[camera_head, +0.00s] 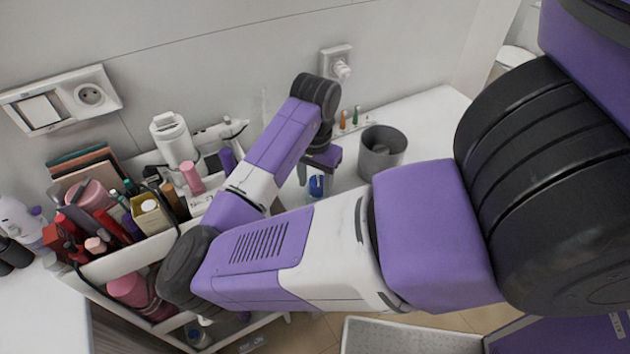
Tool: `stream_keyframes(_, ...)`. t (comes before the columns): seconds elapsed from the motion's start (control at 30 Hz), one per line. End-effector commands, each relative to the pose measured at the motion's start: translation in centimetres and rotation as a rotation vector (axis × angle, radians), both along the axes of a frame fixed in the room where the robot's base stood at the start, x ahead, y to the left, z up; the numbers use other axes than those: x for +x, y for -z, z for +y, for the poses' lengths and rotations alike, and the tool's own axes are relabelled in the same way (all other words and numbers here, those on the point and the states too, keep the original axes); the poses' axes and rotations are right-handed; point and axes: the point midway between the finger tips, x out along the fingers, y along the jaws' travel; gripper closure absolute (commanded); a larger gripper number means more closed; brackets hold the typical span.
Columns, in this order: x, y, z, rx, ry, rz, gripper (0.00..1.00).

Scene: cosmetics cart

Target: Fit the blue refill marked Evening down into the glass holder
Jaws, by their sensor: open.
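A small blue item (317,186), which looks like the blue refill, is on the white counter just below my gripper. Its marking is too small to read. A pale, clear edge shows around it, but I cannot tell whether this is the glass holder or whether the blue item sits inside it. My gripper (315,172) points down over the counter and is open. One finger shows to the left of the blue item. The wrist and purple gripper body hide part of the space above it.
A grey cup (382,152) stands right of my gripper. Several small colored bottles (350,120) stand behind, near the wall socket (337,63). A crowded cosmetics cart (130,262) is at the left. Bare counter (432,112) shows at the right.

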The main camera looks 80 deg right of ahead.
Motion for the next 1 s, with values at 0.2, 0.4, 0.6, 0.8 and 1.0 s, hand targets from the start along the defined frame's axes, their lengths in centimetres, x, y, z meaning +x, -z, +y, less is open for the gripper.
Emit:
stream_keyframes(0.2, -0.7, -2.4, 0.0, 0.009, 0.009, 0.013, 0.38)
stream_keyframes(0.4, -0.5, -7.2, 0.1, 0.009, 0.01, 0.007, 0.38)
stream_keyframes(0.6, -0.4, -10.7, 0.2, 0.01, 0.008, 0.005, 0.38)
stream_keyframes(0.8, -0.4, -12.2, 0.2, 0.011, 0.007, 0.007, 0.38)
stream_keyframes(1.0, -0.4, -12.4, 0.2, 0.011, 0.007, 0.007, 0.38)
